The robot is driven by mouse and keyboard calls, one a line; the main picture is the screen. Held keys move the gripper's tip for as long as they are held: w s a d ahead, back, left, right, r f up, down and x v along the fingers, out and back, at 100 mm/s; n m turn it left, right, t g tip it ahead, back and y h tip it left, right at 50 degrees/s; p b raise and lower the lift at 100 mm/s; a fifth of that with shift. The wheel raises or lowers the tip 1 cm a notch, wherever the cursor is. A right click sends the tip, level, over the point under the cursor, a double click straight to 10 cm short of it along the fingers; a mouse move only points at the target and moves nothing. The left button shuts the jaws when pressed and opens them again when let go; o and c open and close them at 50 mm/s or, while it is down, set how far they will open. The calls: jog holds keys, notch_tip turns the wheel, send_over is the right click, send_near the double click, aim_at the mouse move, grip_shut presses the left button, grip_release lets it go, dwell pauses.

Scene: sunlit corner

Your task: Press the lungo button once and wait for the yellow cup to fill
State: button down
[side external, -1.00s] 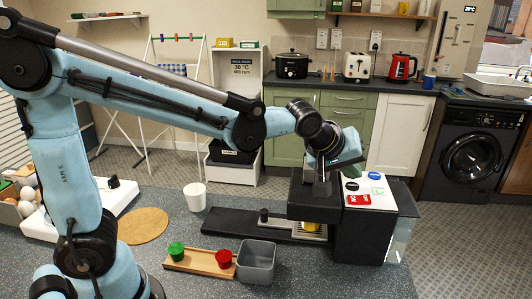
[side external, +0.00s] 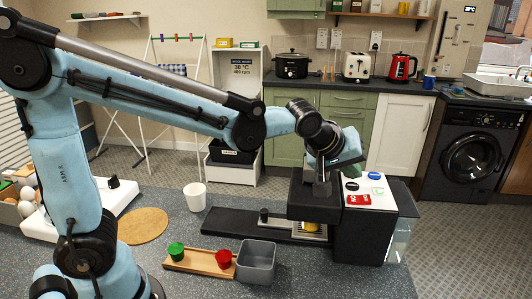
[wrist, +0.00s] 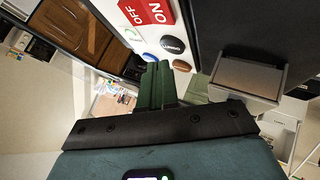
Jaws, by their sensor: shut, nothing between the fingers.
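The coffee machine (side external: 362,232) stands on the counter with a white button panel (side external: 385,202) on top. Contact with the panel cannot be told.
A red OFF/ON switch (wrist: 146,10), a green-marked button (wrist: 139,33), a blue button (wrist: 149,57) and a brown button (wrist: 181,66) surround the lungo button. A grey bin (side external: 257,262), a wooden tray (side external: 200,264) and a white cup (side external: 195,196) stand left of the machine.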

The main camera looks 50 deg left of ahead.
aim_at(348, 186)
jog(key=shift+f, duration=0.15)
dwell(0.7)
jog(key=shift+f, duration=0.3)
jog(key=shift+f, duration=0.3)
dwell(0.6)
jog(key=shift+r, duration=0.75)
jog(key=shift+r, duration=2.5)
